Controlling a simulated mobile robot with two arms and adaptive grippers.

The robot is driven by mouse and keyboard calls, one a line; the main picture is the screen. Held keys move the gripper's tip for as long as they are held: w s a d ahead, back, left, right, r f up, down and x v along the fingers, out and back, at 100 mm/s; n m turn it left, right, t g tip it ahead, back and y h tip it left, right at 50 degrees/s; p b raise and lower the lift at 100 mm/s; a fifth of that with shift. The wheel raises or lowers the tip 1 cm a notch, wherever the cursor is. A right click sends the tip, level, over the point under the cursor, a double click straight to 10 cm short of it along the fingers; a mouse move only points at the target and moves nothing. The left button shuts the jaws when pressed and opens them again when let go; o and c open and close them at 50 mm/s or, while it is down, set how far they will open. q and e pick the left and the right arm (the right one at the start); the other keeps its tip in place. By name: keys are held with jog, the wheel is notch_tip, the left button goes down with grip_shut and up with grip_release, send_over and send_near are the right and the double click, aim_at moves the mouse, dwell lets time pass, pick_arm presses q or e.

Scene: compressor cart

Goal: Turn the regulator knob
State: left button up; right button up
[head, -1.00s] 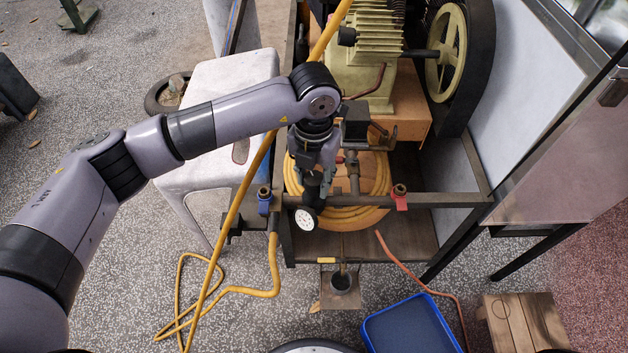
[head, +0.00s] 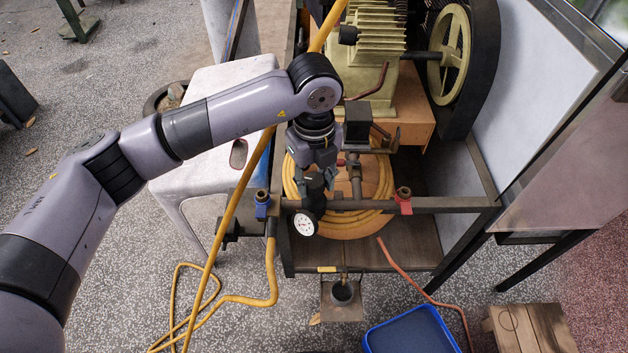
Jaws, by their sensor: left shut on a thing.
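The regulator is a black body on the cart's front rail, with a round white-faced gauge (head: 304,224) at its lower front. Its black regulator knob (head: 313,183) points up and is partly hidden by my gripper. My left gripper (head: 314,177) comes down from above and is shut on the knob, with one finger on each side. My right gripper is not in view.
A rail (head: 360,205) carries a blue valve (head: 262,204) at left and a red valve (head: 403,200) at right. A yellow hose (head: 228,215) runs past on the left. The compressor (head: 372,60) stands behind. A blue tray (head: 412,333) lies in front.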

aim_at(314, 180)
pick_arm(q)
jog(key=shift+n, duration=1.3)
jog(key=o, duration=1.2)
jog(key=shift+r, duration=0.15)
notch_tip(314, 180, up, 12)
jog(key=shift+f, duration=0.1)
